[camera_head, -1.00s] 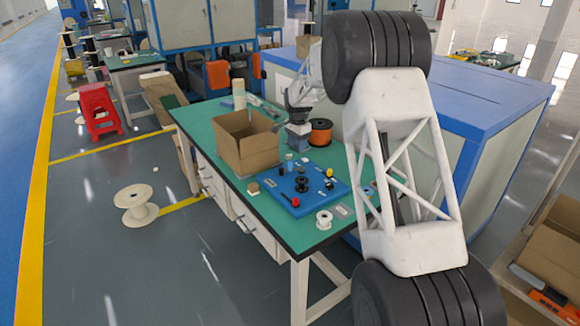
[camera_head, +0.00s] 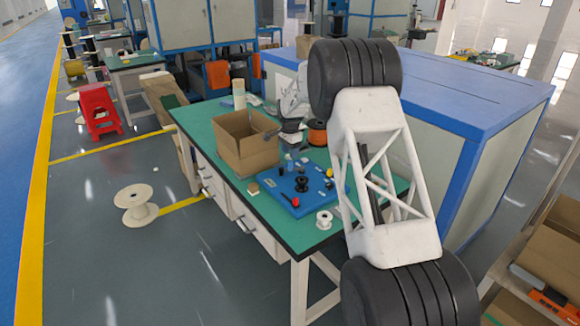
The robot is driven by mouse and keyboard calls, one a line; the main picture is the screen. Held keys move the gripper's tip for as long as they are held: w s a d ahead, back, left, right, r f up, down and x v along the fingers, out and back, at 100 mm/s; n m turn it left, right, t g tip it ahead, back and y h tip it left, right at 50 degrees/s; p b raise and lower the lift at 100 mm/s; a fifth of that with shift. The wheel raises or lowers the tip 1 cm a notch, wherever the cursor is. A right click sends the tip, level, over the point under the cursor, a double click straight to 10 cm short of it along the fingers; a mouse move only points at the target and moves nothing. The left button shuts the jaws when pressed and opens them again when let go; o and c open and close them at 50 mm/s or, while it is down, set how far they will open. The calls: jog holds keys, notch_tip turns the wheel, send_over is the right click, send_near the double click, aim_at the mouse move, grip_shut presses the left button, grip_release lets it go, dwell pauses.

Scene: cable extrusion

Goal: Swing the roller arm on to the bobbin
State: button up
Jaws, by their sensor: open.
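A blue board (camera_head: 318,198) lies on the green table. A black bobbin-like spool (camera_head: 302,185) stands on it. A short dark piece with a red end (camera_head: 292,200) lies at the board's near left; it may be the roller arm, but it is too small to be sure. Small yellow and black parts (camera_head: 329,172) sit to the right of the spool. My arm hides the board's right end.
An open cardboard box (camera_head: 245,158) stands behind the board, with an orange spool (camera_head: 317,134) at the back. A white spool (camera_head: 324,219) stands near the green table's (camera_head: 275,228) front edge. A blue-topped cabinet (camera_head: 470,80) is behind my arm.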

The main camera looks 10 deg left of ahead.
aim_at(290, 161)
jog(key=shift+f, duration=3.6)
jog(key=shift+c, duration=0.4)
